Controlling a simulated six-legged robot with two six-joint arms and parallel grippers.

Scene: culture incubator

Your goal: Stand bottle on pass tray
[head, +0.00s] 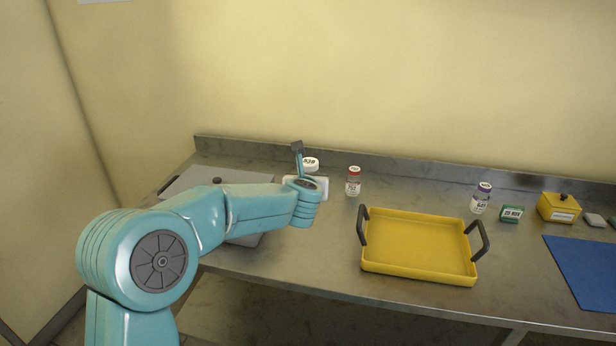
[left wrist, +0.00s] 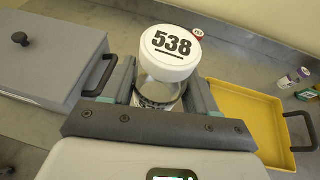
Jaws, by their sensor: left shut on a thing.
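A bottle with a white cap marked 538 (left wrist: 170,52) is between the jaws of my left gripper (left wrist: 160,92) in the left wrist view. The gripper is shut on its clear body. In the head view the white cap (head: 311,164) shows just beyond my left gripper (head: 303,168), and the body is mostly hidden by the hand. I cannot tell whether the bottle touches the bench. The yellow pass tray (head: 418,271) with two dark handles lies on the bench to the right of the gripper, and it is empty. My right gripper is not in view.
A red-capped vial (head: 353,182) stands behind the tray's left side. A purple-capped vial (head: 481,198), a green box (head: 512,214) and a yellow box (head: 559,208) stand to the right. A blue mat (head: 590,268) lies far right. A grey lidded box (left wrist: 50,65) is left of the bottle.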

